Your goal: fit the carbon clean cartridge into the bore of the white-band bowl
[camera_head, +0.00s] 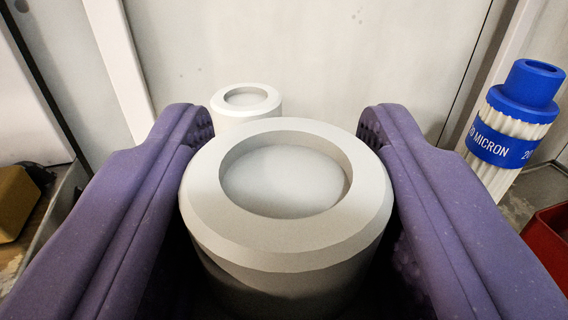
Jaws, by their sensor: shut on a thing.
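My gripper (285,122) has two purple fingers, one on each side of a thick white cylinder. It is shut on this cylinder, which looks like the carbon clean cartridge (290,245). Its pale end cap faces me, with a wide round recess in the middle. I see no label on it, and its lower part is hidden in shadow between the fingers. I cannot make out the white-band bowl or its bore.
A smaller white cylinder (246,102) with a recessed top stands behind, partly hidden. A pleated cartridge (508,132) with a blue cap and "MICRON" band stands at right. A red edge (550,238) is at lower right, an ochre block (14,203) at left. A pale wall (330,45) closes the back.

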